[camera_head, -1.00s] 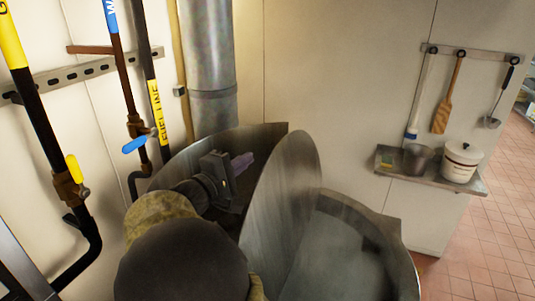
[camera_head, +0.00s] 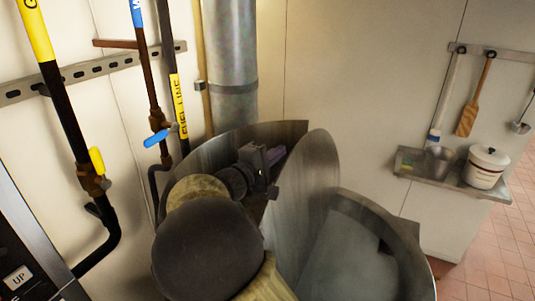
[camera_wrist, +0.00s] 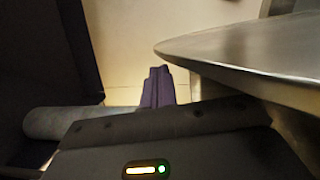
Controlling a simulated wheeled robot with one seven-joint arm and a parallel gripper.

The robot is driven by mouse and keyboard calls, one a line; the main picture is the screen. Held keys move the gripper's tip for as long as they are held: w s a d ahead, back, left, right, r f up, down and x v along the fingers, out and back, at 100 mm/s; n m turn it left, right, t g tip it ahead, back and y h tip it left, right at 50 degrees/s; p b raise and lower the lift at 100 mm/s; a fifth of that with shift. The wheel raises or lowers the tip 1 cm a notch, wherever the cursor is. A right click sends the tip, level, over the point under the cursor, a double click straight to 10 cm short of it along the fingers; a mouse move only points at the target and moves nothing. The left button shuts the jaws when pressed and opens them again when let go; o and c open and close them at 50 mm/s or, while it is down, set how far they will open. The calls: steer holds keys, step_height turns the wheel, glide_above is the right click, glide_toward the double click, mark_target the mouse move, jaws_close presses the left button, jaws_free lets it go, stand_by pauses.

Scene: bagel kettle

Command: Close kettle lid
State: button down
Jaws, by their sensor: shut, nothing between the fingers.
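The kettle (camera_head: 392,245) is a large round metal vessel at the lower right of the head view, its mouth partly uncovered. Its metal lid (camera_head: 308,205) stands raised on edge at the left of the mouth. In the wrist view the lid's edge (camera_wrist: 240,50) fills the upper right, close to the fingers. My gripper (camera_head: 276,154) is behind the lid, on its left side, with purple fingers together and empty. The fingers also show in the wrist view (camera_wrist: 157,88). I cannot tell whether the gripper touches the lid.
A curved metal wall (camera_head: 215,150) stands behind my gripper. Pipes with a blue valve handle (camera_head: 157,138) and a yellow one (camera_head: 97,161) run along the left wall. A shelf (camera_head: 450,183) at right holds a white pot (camera_head: 486,167) and a metal pot (camera_head: 439,161).

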steer(key=p+x, duration=0.1)
steer(key=x, duration=0.3)
steer(key=shift+w+d, duration=0.2)
steer(key=shift+w, duration=0.1)
steer(key=shift+w, duration=0.15)
